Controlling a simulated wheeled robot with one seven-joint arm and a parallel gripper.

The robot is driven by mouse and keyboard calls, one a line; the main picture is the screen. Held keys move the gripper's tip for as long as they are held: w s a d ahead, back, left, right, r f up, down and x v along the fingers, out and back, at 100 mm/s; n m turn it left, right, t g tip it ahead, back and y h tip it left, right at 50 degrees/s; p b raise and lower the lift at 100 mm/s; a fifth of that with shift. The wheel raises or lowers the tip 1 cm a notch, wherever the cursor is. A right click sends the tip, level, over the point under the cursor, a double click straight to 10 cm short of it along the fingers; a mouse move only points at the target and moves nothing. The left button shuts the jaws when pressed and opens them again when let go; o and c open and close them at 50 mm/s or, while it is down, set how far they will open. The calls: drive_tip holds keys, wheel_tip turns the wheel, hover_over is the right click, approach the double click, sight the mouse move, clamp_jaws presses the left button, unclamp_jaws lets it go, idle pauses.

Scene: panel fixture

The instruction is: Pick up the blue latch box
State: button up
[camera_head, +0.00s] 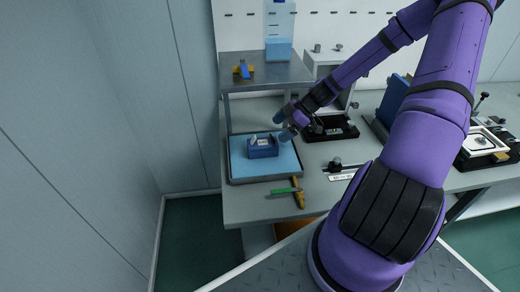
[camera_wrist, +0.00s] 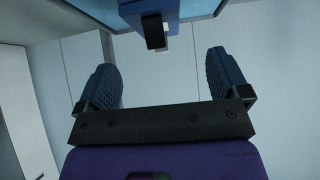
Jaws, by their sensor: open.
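The blue latch box (camera_head: 264,148) sits on a tray with a light blue mat (camera_head: 243,169) on the workbench in the head view. In the wrist view, the blue box (camera_wrist: 148,22) shows at the top centre with a dark and pale latch part. My gripper (camera_head: 292,124) is just above and to the right of the box in the head view. In the wrist view, my gripper (camera_wrist: 164,82) has its two blue ribbed fingers wide apart, with nothing between them. The box appears beyond the fingertips, not between them. The underside of the box is hidden.
A raised grey shelf (camera_head: 262,73) behind the tray holds a blue and yellow item (camera_head: 243,69) and a clear blue container (camera_head: 279,40). Black fixtures (camera_head: 330,128) stand to the right. A wall is close on the left.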

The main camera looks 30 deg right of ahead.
sight(266, 142)
drive_tip(key=shift+d+x, duration=0.2)
drive_tip(key=shift+x, duration=3.8)
drive_tip(key=shift+f, duration=0.1)
drive_tip(key=c, duration=1.3)
drive_tip(key=shift+o, duration=0.2)
drive_tip(key=shift+w, duration=0.1)
